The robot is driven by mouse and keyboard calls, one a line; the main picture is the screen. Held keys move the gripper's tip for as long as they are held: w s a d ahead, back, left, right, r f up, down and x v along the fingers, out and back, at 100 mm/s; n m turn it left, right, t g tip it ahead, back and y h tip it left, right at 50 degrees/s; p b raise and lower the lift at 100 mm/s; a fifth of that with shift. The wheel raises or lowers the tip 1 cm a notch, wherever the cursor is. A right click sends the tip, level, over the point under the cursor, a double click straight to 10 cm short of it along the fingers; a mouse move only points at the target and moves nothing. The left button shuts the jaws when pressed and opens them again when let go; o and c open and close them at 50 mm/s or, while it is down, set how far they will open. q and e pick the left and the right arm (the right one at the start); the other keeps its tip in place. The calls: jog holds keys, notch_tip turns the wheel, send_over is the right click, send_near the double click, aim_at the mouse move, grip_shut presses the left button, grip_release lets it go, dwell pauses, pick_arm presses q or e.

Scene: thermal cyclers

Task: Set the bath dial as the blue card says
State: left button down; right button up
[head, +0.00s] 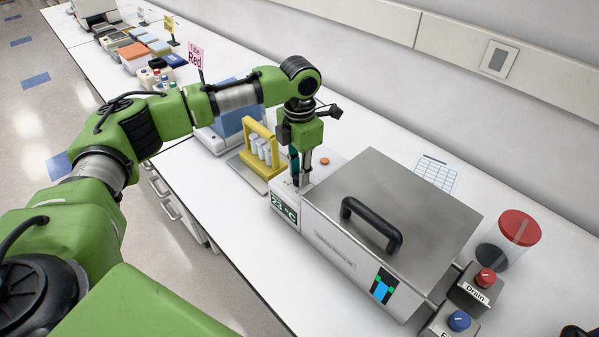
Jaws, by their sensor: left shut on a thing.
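The water bath (385,195) is a steel box with a lid and a black handle. Its control section at the left end has a display (284,208) that seems to read 23 °C. My left gripper (302,180) points down onto the top of this section, its fingers shut on what seems to be the bath dial, which they mostly hide. An orange button (324,161) is just right of the fingers. I cannot make out a blue card; a pink card (196,56) reading "Red" and a yellow card (169,27) stand further back. My right gripper's fingers are not in view.
A yellow rack (262,146) with white-capped tubes stands close left of the gripper. A printed sheet (436,173) lies behind the bath.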

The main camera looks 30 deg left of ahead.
pick_arm(q)
jog(key=c, duration=1.8)
grip_release()
notch_tip(320, 180, up, 12)
jog(key=shift+r, duration=0.1)
